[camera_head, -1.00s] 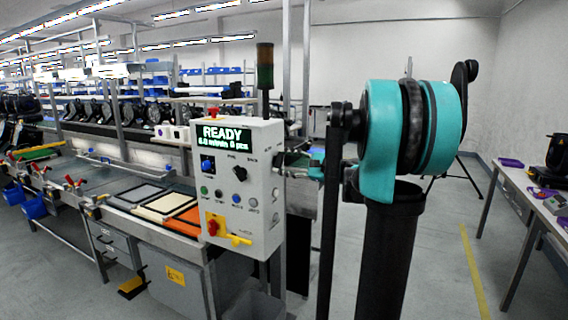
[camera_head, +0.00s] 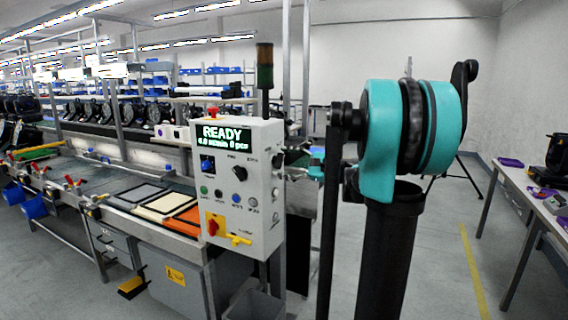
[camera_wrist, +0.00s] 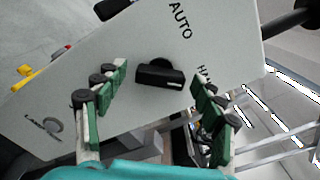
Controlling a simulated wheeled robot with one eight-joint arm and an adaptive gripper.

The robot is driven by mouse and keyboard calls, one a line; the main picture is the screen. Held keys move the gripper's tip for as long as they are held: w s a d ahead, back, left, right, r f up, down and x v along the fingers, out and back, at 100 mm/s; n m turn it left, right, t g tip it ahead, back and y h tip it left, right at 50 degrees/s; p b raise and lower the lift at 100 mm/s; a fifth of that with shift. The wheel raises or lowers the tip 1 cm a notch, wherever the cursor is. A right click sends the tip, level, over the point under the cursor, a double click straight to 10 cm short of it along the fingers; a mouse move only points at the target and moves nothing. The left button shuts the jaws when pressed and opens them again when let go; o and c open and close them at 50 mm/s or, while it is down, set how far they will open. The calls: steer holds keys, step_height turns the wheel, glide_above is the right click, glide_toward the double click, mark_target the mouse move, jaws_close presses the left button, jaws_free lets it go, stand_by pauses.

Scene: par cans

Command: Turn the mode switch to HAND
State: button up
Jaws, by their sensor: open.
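The mode switch (camera_wrist: 160,74) is a black knob with a raised bar on a light grey panel in the wrist view. The word AUTO is printed above it and HAND to its right.
The box front has a READY display (camera_head: 223,133), a blue knob (camera_head: 207,164), a black knob (camera_head: 239,173) and a red-and-yellow handle (camera_head: 213,226). A stack light (camera_head: 264,66) stands behind. A conveyor bench with trays (camera_head: 139,193) is left.

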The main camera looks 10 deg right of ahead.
steer(key=v, duration=1.2)
steer(key=s+a+f+n+g+h, duration=0.3)
steer(key=s+a+f, duration=0.25)
steer(key=f, duration=0.45)
steer(key=s+a+f+n+g+h, duration=0.2)
steer(key=s+a+f+n+h, duration=0.15)
steer(key=a+f, duration=0.4)
steer(key=s+d+f+n+h, duration=0.3)
steer(key=s+f+n+h, duration=0.1)
steer(key=s+f, duration=0.3)
steer(key=s+d+f+n+g+h, duration=0.1)
steer(key=s+d+f+n+h, duration=0.3)
steer(key=s+f, duration=0.3)
steer(key=shift+s+f+n, duration=0.15)
steer(key=shift+f+n, duration=0.3)
steer(key=shift+f, duration=0.75)
